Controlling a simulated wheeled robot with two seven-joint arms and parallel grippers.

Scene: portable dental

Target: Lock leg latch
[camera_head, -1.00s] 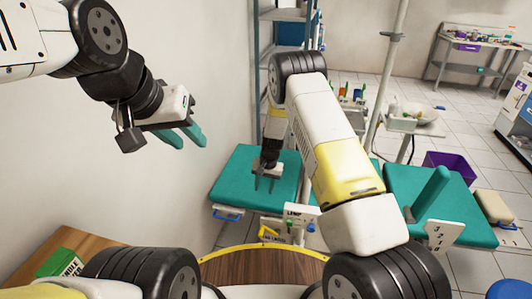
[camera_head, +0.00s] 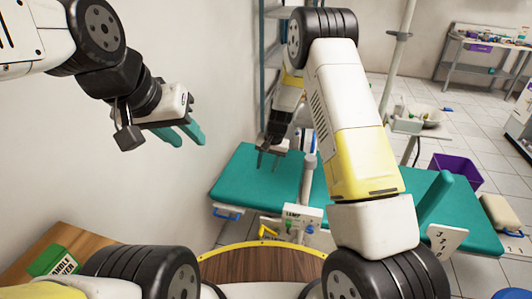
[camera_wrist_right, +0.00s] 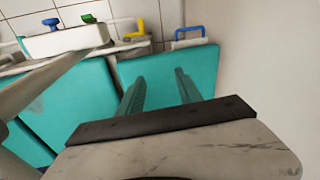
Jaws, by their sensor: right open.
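A teal padded couch has a left section (camera_head: 235,180) and a right section (camera_head: 480,226). A blue handle (camera_head: 227,212) sits on the left section's front edge and shows in the right wrist view (camera_wrist_right: 188,36). A yellow handle (camera_head: 267,231) is right of it and also shows in the wrist view (camera_wrist_right: 137,30). I cannot tell which part is the leg latch. My right gripper (camera_head: 268,162) is open and empty above the left section, apart from both handles; its fingers (camera_wrist_right: 160,88) point toward them. My left gripper (camera_head: 190,134) is open and empty, raised at left.
A white control box (camera_head: 303,216) with knobs stands at the couch's front. A pale pole (camera_head: 396,70) rises behind. A purple bin (camera_head: 455,172) stands beyond the right section. A wooden surface with a green box (camera_head: 55,261) is at lower left. The wall is close on the left.

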